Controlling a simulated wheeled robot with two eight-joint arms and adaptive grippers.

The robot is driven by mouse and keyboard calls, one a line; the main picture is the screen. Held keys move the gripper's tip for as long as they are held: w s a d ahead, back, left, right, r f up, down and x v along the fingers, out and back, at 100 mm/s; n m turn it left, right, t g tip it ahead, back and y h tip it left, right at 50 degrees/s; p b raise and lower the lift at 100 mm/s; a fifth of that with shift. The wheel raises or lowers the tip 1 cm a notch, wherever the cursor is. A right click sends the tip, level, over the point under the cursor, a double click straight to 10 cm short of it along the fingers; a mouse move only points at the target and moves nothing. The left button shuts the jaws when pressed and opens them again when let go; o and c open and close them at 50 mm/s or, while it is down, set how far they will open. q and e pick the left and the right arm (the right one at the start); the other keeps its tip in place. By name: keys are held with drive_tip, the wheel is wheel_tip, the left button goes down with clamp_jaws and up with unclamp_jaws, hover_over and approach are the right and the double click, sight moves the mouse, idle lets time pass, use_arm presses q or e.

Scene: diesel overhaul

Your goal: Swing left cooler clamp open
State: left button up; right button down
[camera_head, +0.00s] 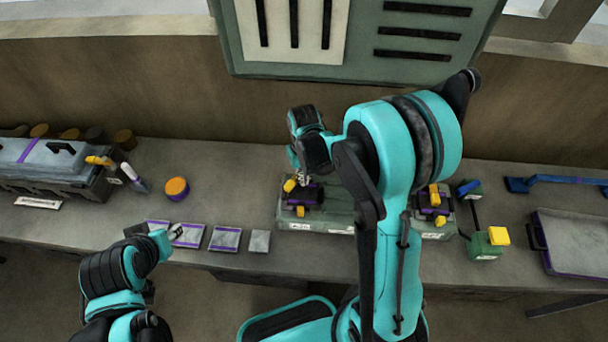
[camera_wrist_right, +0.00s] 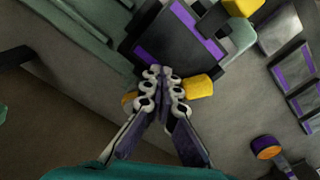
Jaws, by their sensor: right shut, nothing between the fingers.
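The cooler clamp on the left, a dark block with purple edges and yellow handles (camera_head: 302,194), sits on the green housing (camera_head: 325,218) at the bench's middle. In the right wrist view its dark purple-striped plate (camera_wrist_right: 178,42) lies just beyond my fingers, with a yellow handle (camera_wrist_right: 199,86) beside the fingertips and another yellow part partly hidden behind them. My right gripper (camera_head: 302,178) is shut and empty at the clamp; it also shows in the right wrist view (camera_wrist_right: 163,82). I cannot tell whether it touches the handle. My left gripper (camera_head: 174,232) is by the purple-edged plates, its jaws unclear.
A similar clamp with yellow handles (camera_head: 434,200) stands right of my right arm. A green box with a yellow top (camera_head: 487,243), a tray (camera_head: 577,268) and a blue bar (camera_head: 560,180) lie farther right. An orange-topped cylinder (camera_head: 177,188) and a grey case (camera_head: 45,165) stand left.

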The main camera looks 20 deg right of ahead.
drive_tip(key=shift+w+a, duration=0.15)
drive_tip(key=shift+a, duration=0.25)
drive_tip(key=shift+w+a, duration=0.55)
drive_tip(key=shift+w, duration=0.1)
drive_tip(key=shift+w+a, duration=0.35)
drive_tip(key=shift+w, duration=0.25)
drive_tip(key=shift+b, duration=0.3)
